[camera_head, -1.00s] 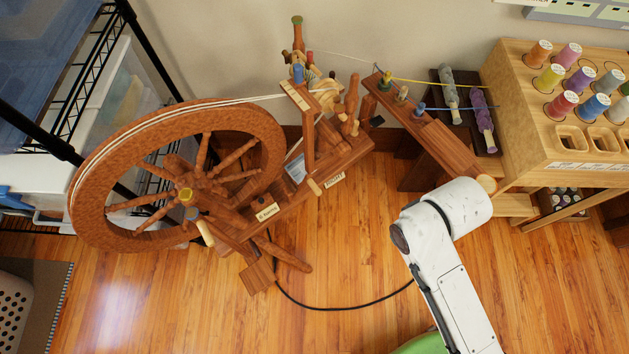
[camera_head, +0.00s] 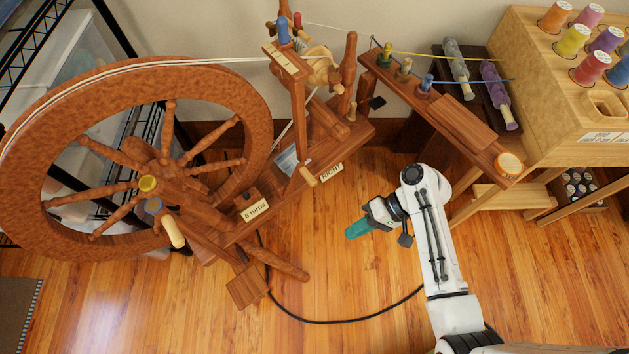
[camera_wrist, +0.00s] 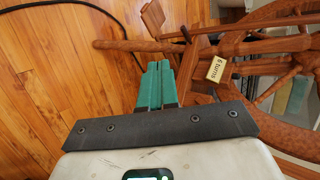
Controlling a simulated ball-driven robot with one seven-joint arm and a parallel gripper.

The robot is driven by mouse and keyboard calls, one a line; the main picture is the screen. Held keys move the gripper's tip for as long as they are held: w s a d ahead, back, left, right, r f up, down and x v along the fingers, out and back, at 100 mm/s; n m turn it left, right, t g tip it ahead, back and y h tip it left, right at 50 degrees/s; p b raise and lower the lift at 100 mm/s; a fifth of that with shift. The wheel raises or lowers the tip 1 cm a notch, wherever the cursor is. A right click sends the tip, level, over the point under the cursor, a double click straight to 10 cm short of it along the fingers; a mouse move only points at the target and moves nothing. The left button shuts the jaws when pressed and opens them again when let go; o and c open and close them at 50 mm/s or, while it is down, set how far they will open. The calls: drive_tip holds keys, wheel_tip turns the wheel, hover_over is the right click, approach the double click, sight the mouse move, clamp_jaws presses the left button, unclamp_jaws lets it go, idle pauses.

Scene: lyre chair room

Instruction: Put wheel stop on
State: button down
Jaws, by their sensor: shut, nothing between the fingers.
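The spinning wheel's large brown wheel (camera_head: 232,95) stands at the left on its wooden frame. I cannot tell which part is the wheel stop. My gripper (camera_head: 350,233) has teal fingers, shut and empty, above the floor to the right of the frame, apart from it. In the wrist view the teal fingers (camera_wrist: 155,85) point toward the frame and the "6 turns" plate (camera_wrist: 216,69).
A wooden bench with small spools (camera_head: 455,115) and a thread rack (camera_head: 550,110) stand at the right. A black cable (camera_head: 340,321) lies across the floor. The floor (camera_head: 350,280) in front of the frame is otherwise clear. A treadle-like wooden piece (camera_head: 247,287) sticks out low.

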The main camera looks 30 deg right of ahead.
drive_tip(key=w+d+f+m+t+y+b, duration=0.3)
drive_tip(key=w+f+t+y+b, duration=0.2)
drive_tip(key=w+b, duration=0.2)
drive_tip(key=w+d+r+m+t+y+b, duration=0.1)
drive_tip(key=w+d+m+t+b, duration=0.3)
drive_tip(key=d+t, duration=0.3)
drive_tip(key=shift+w+m+b, duration=0.3)
drive_tip(key=shift+w+b, duration=0.55)
drive_tip(key=shift+b, duration=0.05)
drive_tip(key=shift+a, duration=0.1)
drive_tip(key=s+a+r+x, duration=0.1)
drive_tip(key=s+x, duration=0.1)
drive_tip(key=x, duration=1)
drive_tip(key=shift+w+a+r+p, duration=0.25)
drive_tip(key=shift+a+p, duration=0.1)
drive_tip(key=shift+a, duration=0.1)
drive_tip(key=shift+r, duration=0.1)
